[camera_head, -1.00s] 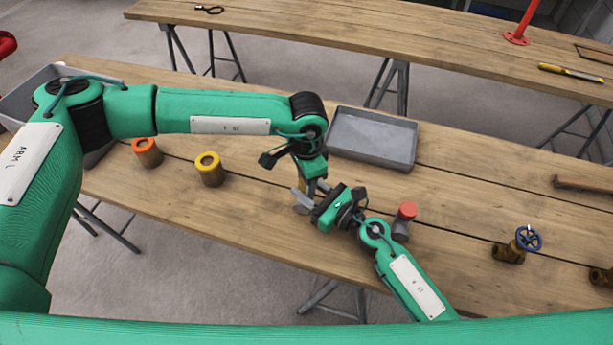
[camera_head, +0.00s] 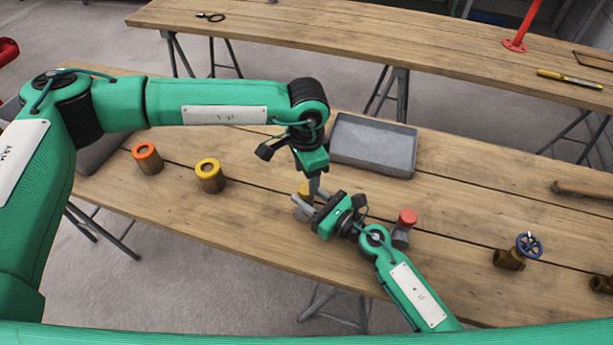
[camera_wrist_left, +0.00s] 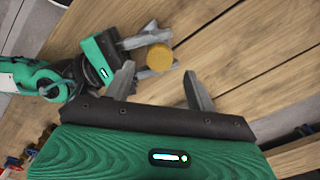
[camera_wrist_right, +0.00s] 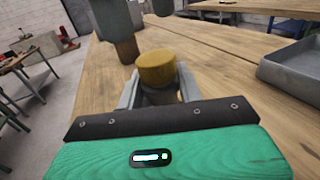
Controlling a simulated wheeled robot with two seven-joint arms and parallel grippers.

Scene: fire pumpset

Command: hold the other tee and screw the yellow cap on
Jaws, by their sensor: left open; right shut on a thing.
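The yellow cap (camera_wrist_right: 157,68) sits on top of a dark grey tee (camera_wrist_right: 160,97) in the right wrist view. It also shows in the left wrist view (camera_wrist_left: 159,57) and, partly hidden, in the head view (camera_head: 304,189). My right gripper (camera_head: 303,206) is shut on the tee, with a finger on either side below the cap. My left gripper (camera_head: 315,185) is open and empty close above. In the left wrist view its fingers (camera_wrist_left: 158,82) are apart, and the cap lies beyond them, not between them. How far the cap is threaded cannot be seen.
A red-capped tee (camera_head: 403,228) stands right of my right gripper. An orange-ringed holder (camera_head: 148,160) and a yellow-ringed holder (camera_head: 211,178) stand left. A grey tray (camera_head: 373,145) lies behind. A blue-wheeled valve (camera_head: 510,258) stands at the right.

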